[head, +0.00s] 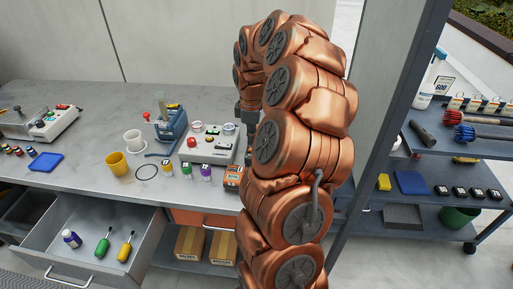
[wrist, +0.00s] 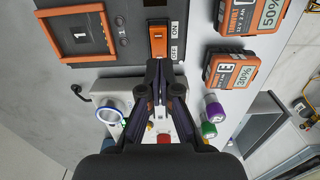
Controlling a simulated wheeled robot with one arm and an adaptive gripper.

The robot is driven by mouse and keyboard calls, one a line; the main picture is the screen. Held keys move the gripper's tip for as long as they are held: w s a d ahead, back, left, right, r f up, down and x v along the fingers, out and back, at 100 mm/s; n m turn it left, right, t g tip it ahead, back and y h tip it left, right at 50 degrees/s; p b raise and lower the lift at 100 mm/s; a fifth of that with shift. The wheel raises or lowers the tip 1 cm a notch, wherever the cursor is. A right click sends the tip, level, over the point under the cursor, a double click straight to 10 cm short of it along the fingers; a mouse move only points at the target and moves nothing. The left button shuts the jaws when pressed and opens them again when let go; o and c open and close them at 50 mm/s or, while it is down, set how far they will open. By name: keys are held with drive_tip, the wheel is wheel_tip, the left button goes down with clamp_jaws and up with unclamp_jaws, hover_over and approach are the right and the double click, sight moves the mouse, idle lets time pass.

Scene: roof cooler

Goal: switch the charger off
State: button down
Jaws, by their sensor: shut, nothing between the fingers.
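The charger (wrist: 100,60) is a dark panel in the upper left of the wrist view, with an orange frame (wrist: 78,36) marked 1. Its orange rocker switch (wrist: 158,38) has ON and OFF labels beside it, OFF being at the end closer to my fingers. I cannot tell which way the rocker is tilted. My gripper (wrist: 158,66) is shut and empty, its fingertips at the OFF end of the switch; whether they touch it is unclear. In the head view my arm hides the charger and fingertips.
Orange battery packs (wrist: 230,68) marked with percentages stand right of the charger. A grey box with buttons (head: 208,146), several small bottles (head: 187,169) and a yellow cup (head: 117,163) are on the bench (head: 70,180). An open drawer (head: 148,235) juts out at the front left.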

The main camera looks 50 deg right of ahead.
drive_tip(key=shift+r+p, duration=0.6)
drive_tip(key=shift+r, duration=1.8)
